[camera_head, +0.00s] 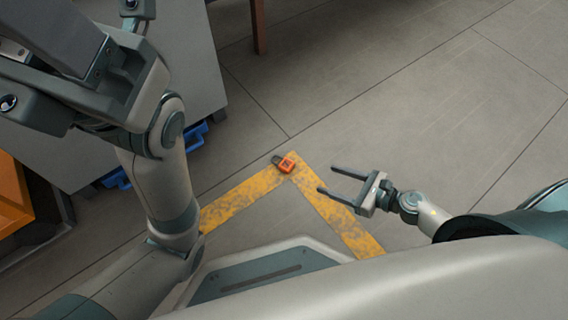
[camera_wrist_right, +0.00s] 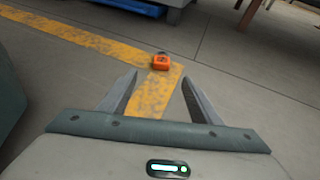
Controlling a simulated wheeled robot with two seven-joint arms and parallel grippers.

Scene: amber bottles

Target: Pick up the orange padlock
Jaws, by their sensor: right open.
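The orange padlock (camera_head: 286,164) with a dark shackle lies on the floor at the corner of the yellow tape in the head view. It also shows in the right wrist view (camera_wrist_right: 161,62), ahead of the fingers and roughly midway between them. My right gripper (camera_head: 326,180) is open and empty, to the right of the padlock and apart from it. Its two fingers also show in the right wrist view (camera_wrist_right: 160,82). My left arm comes in at the left of the head view; its fingertips cannot be made out clearly.
Worn yellow tape (camera_head: 335,219) forms a corner on the grey floor. A grey cabinet (camera_head: 193,60) stands at the upper left, with a blue item (camera_head: 196,134) low beside it. An orange box (camera_head: 12,196) is at the left edge.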

